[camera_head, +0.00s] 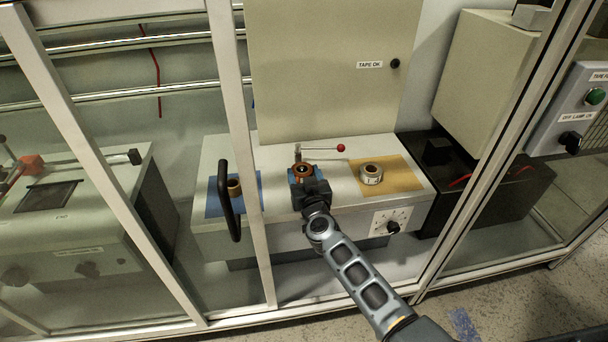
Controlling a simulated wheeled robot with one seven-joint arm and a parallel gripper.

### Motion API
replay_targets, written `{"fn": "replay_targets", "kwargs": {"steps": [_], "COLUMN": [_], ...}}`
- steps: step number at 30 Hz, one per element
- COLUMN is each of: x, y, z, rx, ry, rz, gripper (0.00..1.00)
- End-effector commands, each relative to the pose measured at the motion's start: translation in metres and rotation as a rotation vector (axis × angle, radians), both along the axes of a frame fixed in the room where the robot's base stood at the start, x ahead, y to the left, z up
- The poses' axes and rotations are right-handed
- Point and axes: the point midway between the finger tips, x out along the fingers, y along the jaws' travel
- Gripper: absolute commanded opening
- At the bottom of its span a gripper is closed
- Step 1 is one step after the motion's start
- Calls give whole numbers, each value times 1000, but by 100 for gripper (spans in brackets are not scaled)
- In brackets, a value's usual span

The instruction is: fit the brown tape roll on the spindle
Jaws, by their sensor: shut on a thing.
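My gripper (304,180) reaches in over the pale machine top and is shut on the brown tape roll (304,166). The roll shows as a brown-orange ring with a dark centre, at the far end of my gripper. A small upright metal post (297,152) stands just behind the roll, at the root of a lever with a red knob. The spindle is not clearly seen; the roll and gripper cover that spot. I cannot tell whether the roll is around the spindle or above it.
A small brown cylinder (235,187) stands on a blue mat (215,204) to the left, partly behind a black door handle (229,202). The red-knobbed lever (322,149) lies close behind. Framed glass panels flank the opening.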

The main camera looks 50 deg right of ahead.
Motion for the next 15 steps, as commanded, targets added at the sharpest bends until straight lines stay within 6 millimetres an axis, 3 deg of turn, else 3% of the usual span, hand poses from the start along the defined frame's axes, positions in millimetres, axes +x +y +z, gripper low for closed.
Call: {"fn": "replay_targets", "kwargs": {"steps": [9,10,15], "x": [0,0,0], "y": [0,0,0], "z": [0,0,0], "rx": [-1,-1,-1], "ry": [-1,-1,-1], "rz": [0,0,0], "gripper": [28,64,81]}}
